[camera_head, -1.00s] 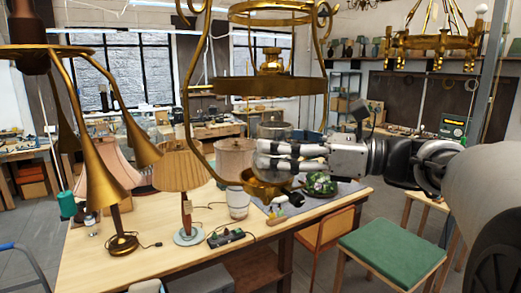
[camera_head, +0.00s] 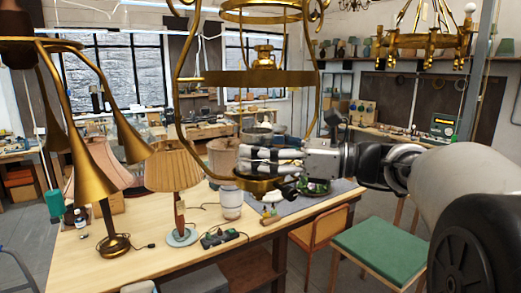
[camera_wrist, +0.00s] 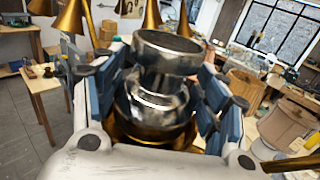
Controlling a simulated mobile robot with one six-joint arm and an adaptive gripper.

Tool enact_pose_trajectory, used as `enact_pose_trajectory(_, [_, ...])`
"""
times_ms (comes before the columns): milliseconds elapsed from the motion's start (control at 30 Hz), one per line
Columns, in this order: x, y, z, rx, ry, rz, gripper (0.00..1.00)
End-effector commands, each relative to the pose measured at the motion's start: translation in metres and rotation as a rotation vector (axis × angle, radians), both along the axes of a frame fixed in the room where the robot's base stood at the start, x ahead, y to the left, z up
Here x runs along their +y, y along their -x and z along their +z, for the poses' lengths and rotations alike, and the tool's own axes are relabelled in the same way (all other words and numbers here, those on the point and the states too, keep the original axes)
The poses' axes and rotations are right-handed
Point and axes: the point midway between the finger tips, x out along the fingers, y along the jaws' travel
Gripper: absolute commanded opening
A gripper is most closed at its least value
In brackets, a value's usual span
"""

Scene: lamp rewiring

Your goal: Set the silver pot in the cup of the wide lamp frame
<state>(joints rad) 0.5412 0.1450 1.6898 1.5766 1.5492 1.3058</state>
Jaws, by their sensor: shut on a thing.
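The wide lamp frame (camera_head: 318,95) is a brass hanging frame with a cup (camera_head: 258,185) at its bottom. My gripper (camera_head: 258,160) is inside the frame, just above this cup. Its fingers are shut on the silver pot (camera_wrist: 158,98), which stands upright between the blue pads in the wrist view. The pot has a wide rim, a narrow neck and a rounded body. Its upper part (camera_head: 257,135) shows above my fingers in the head view. Brass of the cup (camera_wrist: 118,130) shows around the pot's base in the wrist view. Whether pot and cup touch is hidden.
The wooden bench (camera_head: 150,250) holds a pleated lamp (camera_head: 172,172), a white jar (camera_head: 231,203) and a power strip (camera_head: 222,238). Brass horn shades (camera_head: 92,170) hang at the left. A green stool (camera_head: 378,252) stands at the right.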

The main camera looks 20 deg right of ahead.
Motion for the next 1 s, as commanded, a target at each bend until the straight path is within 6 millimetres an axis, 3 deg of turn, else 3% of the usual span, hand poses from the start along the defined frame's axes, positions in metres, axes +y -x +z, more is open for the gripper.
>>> enact_pose_trajectory(933, [0.0001,0.0001,-0.0034,-0.001,0.000,0.000,0.28])
enact_pose_trajectory(967, [0.0001,0.0001,-0.0034,-0.001,0.000,0.000,0.68])
enact_pose_trajectory(1000, [0.0001,0.0001,-0.0034,-0.001,0.000,0.000,0.71])
